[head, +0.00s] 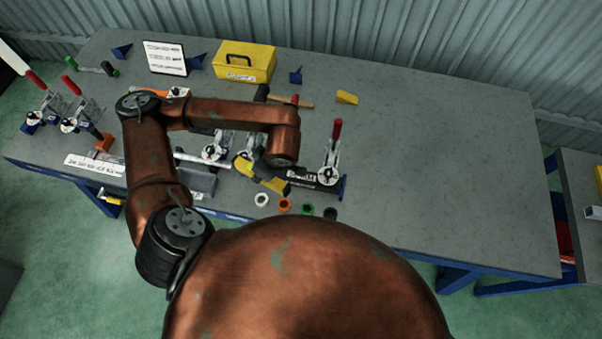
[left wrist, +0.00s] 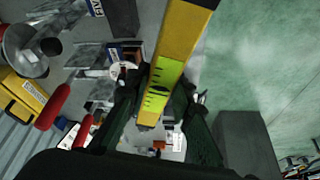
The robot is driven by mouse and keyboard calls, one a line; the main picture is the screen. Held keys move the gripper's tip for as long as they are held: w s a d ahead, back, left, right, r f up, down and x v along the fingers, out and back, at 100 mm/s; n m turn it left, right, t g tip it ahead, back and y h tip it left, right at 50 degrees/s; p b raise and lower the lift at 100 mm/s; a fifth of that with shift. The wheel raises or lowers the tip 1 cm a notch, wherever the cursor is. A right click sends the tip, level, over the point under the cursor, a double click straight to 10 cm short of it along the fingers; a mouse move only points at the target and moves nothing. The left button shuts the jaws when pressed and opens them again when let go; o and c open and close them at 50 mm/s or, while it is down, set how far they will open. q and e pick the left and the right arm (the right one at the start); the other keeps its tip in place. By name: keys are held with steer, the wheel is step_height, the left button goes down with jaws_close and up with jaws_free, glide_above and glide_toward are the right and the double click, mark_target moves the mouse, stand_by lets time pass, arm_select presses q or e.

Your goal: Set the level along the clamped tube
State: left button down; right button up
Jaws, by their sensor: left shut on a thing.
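The yellow level (head: 270,182) is in my left gripper (head: 256,164), low over the front part of the bench in the head view. In the left wrist view the level (left wrist: 182,40), with its green vial section, runs lengthwise between the dark fingers of my left gripper (left wrist: 160,92), which are shut on it. A dark bar with white lettering (head: 322,182), seemingly the tube, lies beside the level by a red-handled toggle clamp (head: 333,155). My arm hides part of it, and I cannot tell whether the level touches it. My right gripper is not in view.
Other toggle clamps (head: 75,115) stand at the bench's left. A yellow toolbox (head: 244,62) and a printed sign (head: 165,58) are at the back. Several coloured rings (head: 284,206) lie along the front edge. The bench's right side (head: 450,170) is clear.

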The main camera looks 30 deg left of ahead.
arm_select(q)
steer(key=s+a+n+g, duration=0.1)
steer(key=s+a+n, duration=0.1)
steer(key=n, duration=0.1)
steer(key=p, duration=0.4)
glide_above(283, 172)
steer(key=d, duration=0.2)
steer(key=shift+n, duration=0.4)
step_height(283, 172, down, 8)
steer(key=shift+s+a, duration=0.15)
steer(key=shift+w+f, duration=0.3)
steer(key=shift+f, duration=0.15)
steer(key=shift+d+f+g+p, duration=0.2)
steer(key=shift+f+g+p, duration=0.1)
steer(key=shift+f, duration=0.75)
steer(key=shift+w+f, duration=0.1)
steer(key=shift+f, duration=0.45)
steer(key=shift+f, duration=0.1)
